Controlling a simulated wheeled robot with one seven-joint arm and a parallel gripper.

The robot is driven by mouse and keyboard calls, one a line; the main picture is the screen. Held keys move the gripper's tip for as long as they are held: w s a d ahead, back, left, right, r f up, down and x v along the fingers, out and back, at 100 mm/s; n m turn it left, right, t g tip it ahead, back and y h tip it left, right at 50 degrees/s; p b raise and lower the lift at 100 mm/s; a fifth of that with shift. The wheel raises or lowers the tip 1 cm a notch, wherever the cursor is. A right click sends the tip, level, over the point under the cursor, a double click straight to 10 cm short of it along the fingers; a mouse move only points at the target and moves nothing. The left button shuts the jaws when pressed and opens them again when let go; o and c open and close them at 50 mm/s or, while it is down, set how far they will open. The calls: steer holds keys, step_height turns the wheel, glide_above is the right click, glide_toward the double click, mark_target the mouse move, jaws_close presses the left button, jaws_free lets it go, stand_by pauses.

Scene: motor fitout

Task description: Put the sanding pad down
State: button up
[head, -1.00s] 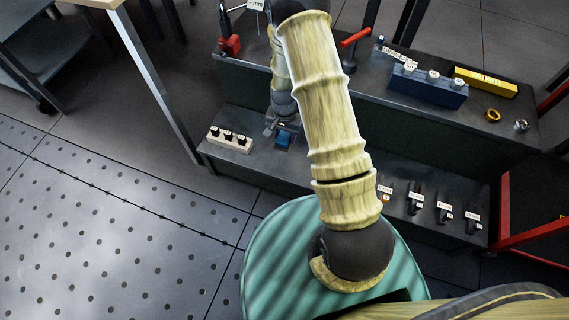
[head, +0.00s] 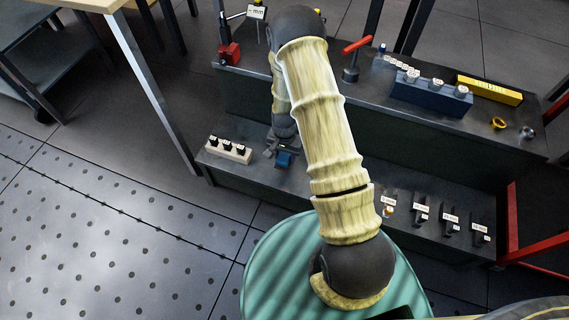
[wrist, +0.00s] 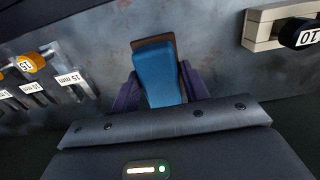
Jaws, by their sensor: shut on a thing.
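The sanding pad (wrist: 157,74) is a blue block with a brown edge at its far end. In the wrist view it sits between the two dark fingers of my gripper (wrist: 158,92), which is shut on it. In the head view the blue pad (head: 283,159) shows at the tip of my gripper (head: 280,154), over the lower shelf (head: 318,180) of the bench. I cannot tell whether the pad touches the shelf surface.
A pale block with black knobs (head: 229,150) stands to the left on the lower shelf. Several labelled black tools (head: 450,224) lie at its right. The upper shelf holds a blue block (head: 431,94), a yellow box (head: 489,90) and a red-handled tool (head: 354,60).

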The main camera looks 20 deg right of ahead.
mark_target(285, 154)
steer(key=shift+f+b, duration=1.3)
steer(key=shift+f, duration=1.2)
steer(key=shift+f, duration=0.15)
steer(key=o, duration=0.9)
step_height(285, 154, up, 12)
steer(key=p, duration=0.6)
steer(key=shift+r, duration=0.2)
steer(key=shift+w, duration=0.1)
